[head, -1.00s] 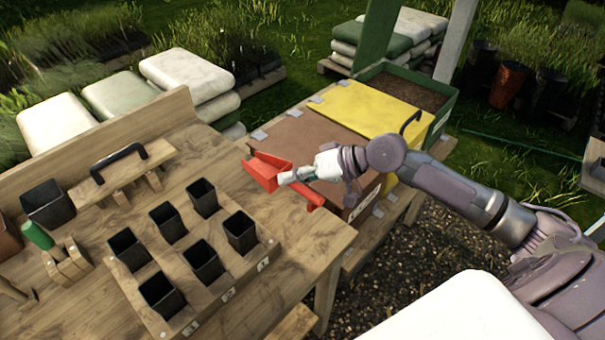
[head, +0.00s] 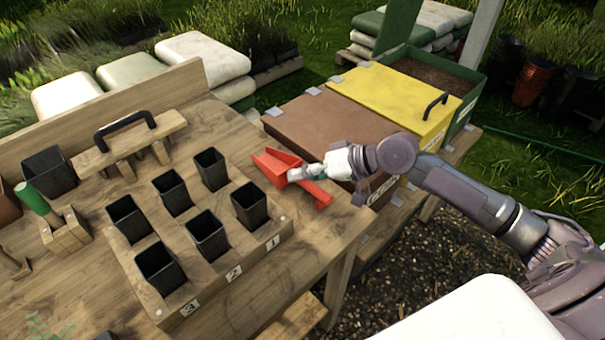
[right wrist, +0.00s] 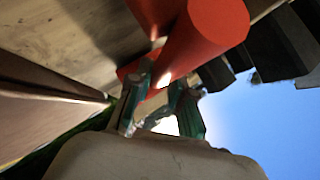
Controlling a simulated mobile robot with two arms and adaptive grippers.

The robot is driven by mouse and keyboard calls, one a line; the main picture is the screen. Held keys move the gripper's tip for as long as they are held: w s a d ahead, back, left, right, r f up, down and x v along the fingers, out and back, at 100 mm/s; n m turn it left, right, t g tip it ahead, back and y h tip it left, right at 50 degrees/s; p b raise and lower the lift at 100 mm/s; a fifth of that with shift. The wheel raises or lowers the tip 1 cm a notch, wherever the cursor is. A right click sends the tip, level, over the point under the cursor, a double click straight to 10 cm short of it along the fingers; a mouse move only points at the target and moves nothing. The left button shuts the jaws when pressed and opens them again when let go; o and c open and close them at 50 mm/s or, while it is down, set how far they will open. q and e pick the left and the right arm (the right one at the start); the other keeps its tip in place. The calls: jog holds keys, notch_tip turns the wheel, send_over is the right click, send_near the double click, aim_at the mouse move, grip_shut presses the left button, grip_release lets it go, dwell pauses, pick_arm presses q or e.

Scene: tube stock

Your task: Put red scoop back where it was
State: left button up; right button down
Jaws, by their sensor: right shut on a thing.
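The red scoop (head: 279,165) is held by my right gripper (head: 300,174) over the right end of the wooden bench, near the brown-lidded bin. Its tray part points to the upper left and its handle to the lower right in the head view. In the right wrist view the red scoop (right wrist: 205,40) fills the top middle, and the fingers of my right gripper (right wrist: 158,100) are closed on it. I cannot tell whether the scoop touches the bench. My left gripper is not in view.
A wooden block with several black pots (head: 208,236) stands on the bench, left of the scoop. A wooden rack with a black handle (head: 125,130) stands behind. The brown-lidded bin (head: 335,130) and yellow-lidded bin (head: 385,95) stand to the right. Bare bench top lies around the scoop.

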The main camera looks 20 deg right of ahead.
jog(key=shift+f, duration=0.55)
dwell(0.4)
jog(key=c, duration=1)
grip_release()
jog(key=shift+o, duration=0.2)
jog(key=shift+s+d, duration=0.1)
jog(key=v, duration=0.9)
jog(key=shift+s+d+r, duration=0.15)
jog(key=shift+s+d, duration=0.05)
jog(key=shift+v, duration=1.05)
jog(key=shift+r, duration=0.1)
